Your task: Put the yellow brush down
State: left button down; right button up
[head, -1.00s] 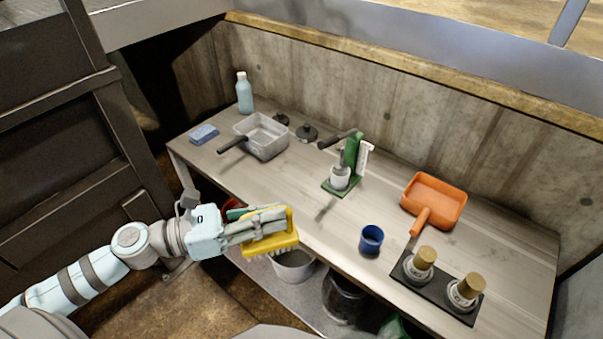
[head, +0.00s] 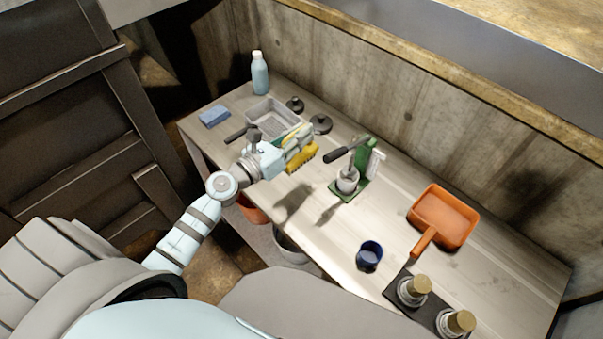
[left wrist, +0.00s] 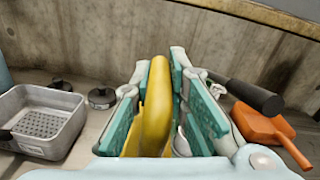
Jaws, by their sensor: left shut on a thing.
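My left gripper (head: 296,140) is shut on the yellow brush (head: 302,158). In the head view the brush is over the table, bristles downward, between the grey metal basket and the green hand press. A shadow lies on the table to the front of it, and I cannot see the brush touching the surface. In the left wrist view the yellow brush (left wrist: 157,105) stands between the green finger pads. My right gripper is not in view.
The grey basket (left wrist: 45,150) is close left of the gripper; the green press (head: 362,155) is close right. A blue cup (head: 369,257), orange dustpan (head: 445,215), blue sponge (head: 214,116) and bottle (head: 260,75) also stand on the table (head: 310,225). Its front middle is clear.

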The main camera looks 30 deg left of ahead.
aim_at(298, 154)
pick_arm(q)
jog(key=f+b, duration=0.1)
jog(key=f, duration=0.1)
jog(key=f+b, duration=0.1)
jog(key=f, duration=0.1)
jog(key=s+f+b, duration=0.1)
jog(key=f, duration=0.1)
jog(key=shift+f+b, duration=0.2)
jog(key=shift+b, duration=0.1)
jog(key=f+b, duration=0.1)
jog(key=f, duration=0.1)
jog(key=w+f+b, duration=0.1)
jog(key=f, duration=0.1)
jog(key=f+b, duration=0.2)
jog(key=shift+w+f, duration=0.35)
jog(key=shift+w, duration=0.05)
jog(key=shift+s, duration=0.1)
jog(key=c, duration=1.6)
grip_release()
jog(key=shift+r, duration=0.1)
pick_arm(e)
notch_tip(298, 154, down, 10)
